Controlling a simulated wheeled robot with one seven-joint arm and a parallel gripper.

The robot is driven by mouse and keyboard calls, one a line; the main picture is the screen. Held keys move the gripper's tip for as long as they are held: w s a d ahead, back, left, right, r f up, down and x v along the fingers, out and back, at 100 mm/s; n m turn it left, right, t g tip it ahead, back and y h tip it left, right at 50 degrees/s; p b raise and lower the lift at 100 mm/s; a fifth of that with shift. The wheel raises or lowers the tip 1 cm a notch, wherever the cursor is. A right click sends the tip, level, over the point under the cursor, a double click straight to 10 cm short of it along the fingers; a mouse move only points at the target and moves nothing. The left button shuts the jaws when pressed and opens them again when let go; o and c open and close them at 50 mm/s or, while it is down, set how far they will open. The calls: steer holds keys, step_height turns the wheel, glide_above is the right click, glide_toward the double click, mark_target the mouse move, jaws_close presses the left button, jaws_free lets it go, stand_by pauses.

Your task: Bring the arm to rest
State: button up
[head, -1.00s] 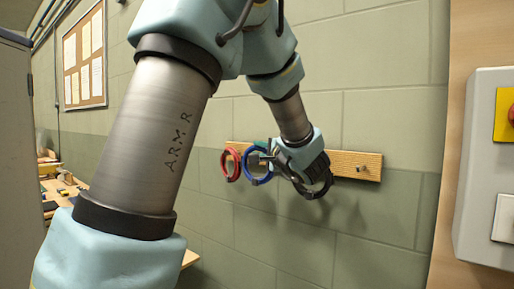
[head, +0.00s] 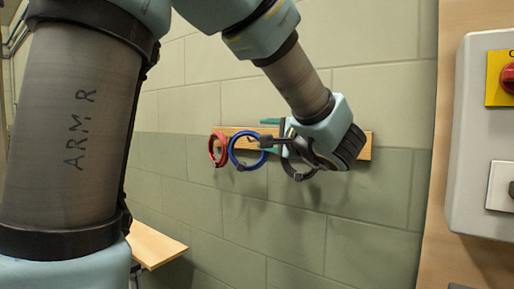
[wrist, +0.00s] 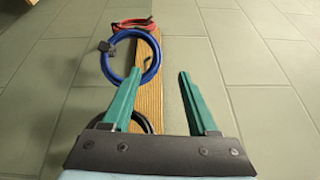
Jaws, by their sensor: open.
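My gripper (wrist: 160,73) is open, its two green fingers apart with nothing held between them. In the head view my gripper (head: 268,135) is at the wooden rack on the wall, its body in front of the rack's right part. The fingers point left along the rack, towards the blue ring. A black ring (head: 299,176) hangs just below my gripper, partly hidden by it; in the wrist view a piece of it (wrist: 148,123) shows by the left finger's base. I cannot tell whether my gripper touches it.
The wooden rack (head: 365,146) also bears a blue ring (head: 233,158) and a red ring (head: 211,150) to the left. A grey switch box (head: 470,130) with a red knob is on the right. A wooden tabletop (head: 155,245) stands at lower left. The wall below the rack is clear.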

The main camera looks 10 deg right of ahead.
steer(key=s+a+f+n+g+y, duration=0.1)
steer(key=a+f+n+g+y, duration=0.15)
steer(key=a+f+g, duration=1)
steer(key=s+a+f+n+g+h, duration=0.1)
steer(key=s+a+f+n+h, duration=0.3)
steer(key=f, duration=0.5)
steer(key=s+a+f+n+g+h, duration=0.2)
steer(key=s+a+f+n+h, duration=0.2)
steer(key=f+n, duration=0.4)
steer(key=shift+s+a+f, duration=0.7)
steer(key=shift+a, duration=0.3)
